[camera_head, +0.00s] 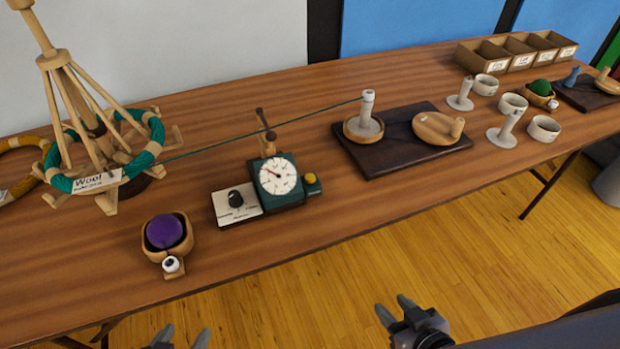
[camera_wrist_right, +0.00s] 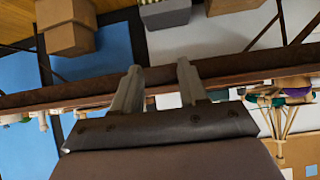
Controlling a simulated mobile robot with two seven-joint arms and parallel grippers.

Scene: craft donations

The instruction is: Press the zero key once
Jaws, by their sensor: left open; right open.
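A dark green counter with a round white dial (camera_head: 279,175) stands on the wooden table. A yellow key (camera_head: 310,178) sits on a small green block at its right side; I cannot read a label on it, so I cannot tell that it is the zero key. My left gripper (camera_head: 182,337) is open and empty at the bottom edge, in front of the table. My right gripper (camera_head: 394,308) is open and empty over the floor, in front of the table and right of the counter. In the right wrist view its two fingers (camera_wrist_right: 158,72) are apart with nothing between them.
A pale panel with a black knob (camera_head: 236,200) adjoins the counter's left. Green yarn (camera_head: 220,145) runs behind it from the wool swift (camera_head: 95,150) to a winder (camera_head: 366,122). A purple ball in a holder (camera_head: 167,232) stands front left. The table front below the counter is clear.

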